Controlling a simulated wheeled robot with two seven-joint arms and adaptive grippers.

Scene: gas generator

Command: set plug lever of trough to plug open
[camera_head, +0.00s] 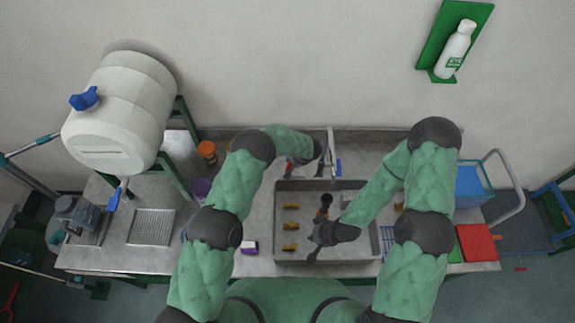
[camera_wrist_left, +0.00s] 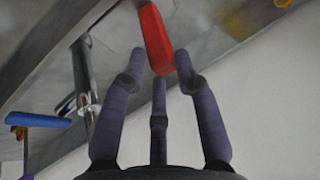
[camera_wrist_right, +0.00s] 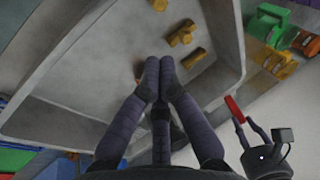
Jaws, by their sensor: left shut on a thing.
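The trough (camera_head: 283,191) is a grey rectangular basin sunk in the bench; its wall also shows in the right wrist view (camera_wrist_right: 90,45). A red lever (camera_wrist_left: 155,40) at its back edge, which looks like the plug lever, also shows in the right wrist view (camera_wrist_right: 235,110). My left gripper (camera_head: 305,163) is at the back edge, its fingers closed around the red lever's near end. My right gripper (camera_head: 316,249) is over the front of the trough, with its fingertips together and nothing seen between them. The plug itself cannot be made out.
A tap with a blue lever (camera_head: 338,168) stands right beside my left gripper. Several yellow pieces (camera_head: 290,226) and a black-and-orange item (camera_head: 323,207) lie in the trough. A white barrel (camera_head: 120,105) stands at the left, and a red board (camera_head: 477,243) lies at the right.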

